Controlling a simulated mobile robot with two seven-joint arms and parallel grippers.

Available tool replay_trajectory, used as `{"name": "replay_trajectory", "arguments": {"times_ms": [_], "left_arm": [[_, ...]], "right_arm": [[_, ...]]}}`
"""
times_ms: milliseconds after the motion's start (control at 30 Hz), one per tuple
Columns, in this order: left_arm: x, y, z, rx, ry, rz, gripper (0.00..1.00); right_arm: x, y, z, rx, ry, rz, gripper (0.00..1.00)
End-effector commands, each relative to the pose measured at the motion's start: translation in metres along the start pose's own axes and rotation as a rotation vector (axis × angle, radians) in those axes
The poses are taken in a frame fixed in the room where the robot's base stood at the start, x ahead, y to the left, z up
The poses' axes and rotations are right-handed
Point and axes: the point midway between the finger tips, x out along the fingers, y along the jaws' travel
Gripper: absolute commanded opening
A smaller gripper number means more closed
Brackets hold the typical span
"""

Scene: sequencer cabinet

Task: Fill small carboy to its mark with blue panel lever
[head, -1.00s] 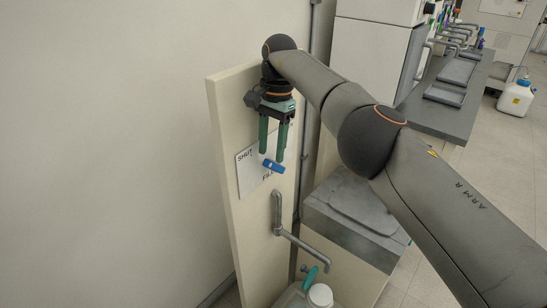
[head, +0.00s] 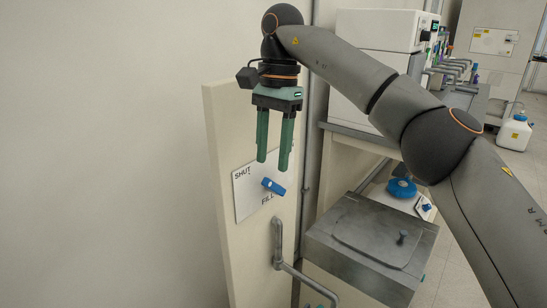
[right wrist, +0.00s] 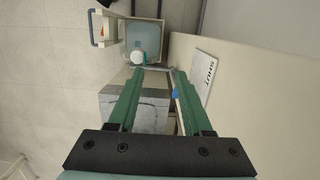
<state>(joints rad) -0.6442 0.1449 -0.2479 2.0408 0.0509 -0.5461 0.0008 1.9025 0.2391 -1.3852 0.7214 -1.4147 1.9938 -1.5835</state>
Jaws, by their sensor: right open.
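The blue panel lever (head: 273,186) sits on a white plate (head: 243,205) marked SHUT above and FILL below, on a cream upright panel. It slants slightly down to the right, between the two words. My right gripper (head: 273,165) is open, fingers pointing down, with its tips just above the lever in the head view; I cannot tell whether they touch it. In the right wrist view the lever (right wrist: 176,94) shows partly, beside the right-hand finger. My left gripper is not in view.
A grey pipe spout (head: 278,245) bends out of the panel below the plate. A grey-topped cabinet (head: 350,250) stands right of it. A round blue item (head: 402,187) lies behind. A white jug (head: 515,133) stands on the far floor.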

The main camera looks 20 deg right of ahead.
Motion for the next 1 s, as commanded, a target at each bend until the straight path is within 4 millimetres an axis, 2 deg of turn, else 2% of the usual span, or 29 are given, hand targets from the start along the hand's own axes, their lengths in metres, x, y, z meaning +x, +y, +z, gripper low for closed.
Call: {"name": "replay_trajectory", "arguments": {"times_ms": [500,1000], "left_arm": [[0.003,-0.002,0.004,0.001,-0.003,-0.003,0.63],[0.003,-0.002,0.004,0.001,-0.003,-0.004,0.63]], "right_arm": [[-0.021,0.04,0.048,-0.002,0.001,-0.001,0.5],[-0.023,0.045,0.055,0.0,-0.002,0.0,0.5]]}}
